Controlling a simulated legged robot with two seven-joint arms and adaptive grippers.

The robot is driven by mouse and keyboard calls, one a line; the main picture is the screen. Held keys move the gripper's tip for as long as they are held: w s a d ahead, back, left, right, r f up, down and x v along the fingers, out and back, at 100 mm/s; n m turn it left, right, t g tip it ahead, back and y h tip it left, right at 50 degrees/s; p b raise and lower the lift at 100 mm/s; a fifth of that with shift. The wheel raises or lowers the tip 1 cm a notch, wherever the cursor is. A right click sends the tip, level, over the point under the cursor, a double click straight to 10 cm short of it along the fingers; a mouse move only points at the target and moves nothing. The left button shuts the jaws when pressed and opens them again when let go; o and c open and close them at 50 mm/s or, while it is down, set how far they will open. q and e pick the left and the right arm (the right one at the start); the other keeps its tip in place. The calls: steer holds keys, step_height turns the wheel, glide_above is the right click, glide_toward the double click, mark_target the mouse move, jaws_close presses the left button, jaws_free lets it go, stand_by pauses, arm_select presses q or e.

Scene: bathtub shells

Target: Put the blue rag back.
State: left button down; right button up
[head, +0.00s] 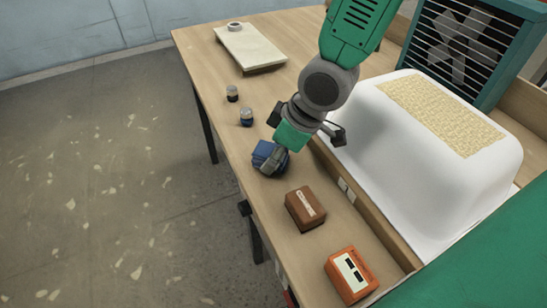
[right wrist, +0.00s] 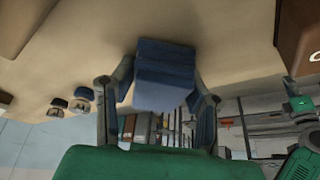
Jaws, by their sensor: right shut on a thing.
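The blue rag (head: 264,157) is a folded blue bundle near the left edge of the wooden table (head: 290,205). My right gripper (head: 275,163) is on it in the head view, with the green and grey arm above. In the right wrist view the blue rag (right wrist: 165,72) sits between the two fingers of my right gripper (right wrist: 160,95), which are shut on it. Whether the rag still touches the table is hard to tell.
Two small jars (head: 246,117) stand behind the rag. A brown box (head: 305,208) and an orange device (head: 350,274) lie in front. A white tub shell (head: 440,180) with a woven patch fills the right. A pale board (head: 250,47) lies at the back, and a caged fan (head: 465,45) stands back right.

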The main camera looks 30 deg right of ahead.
steer(key=shift+d+f, duration=0.15)
steer(key=shift+d+f, duration=0.1)
steer(key=shift+f, duration=0.05)
steer(key=o, duration=1.3)
steer(key=shift+r, duration=0.55)
steer(key=p+v, duration=0.4)
steer(key=v, duration=0.7)
steer(key=shift+s+r, duration=0.1)
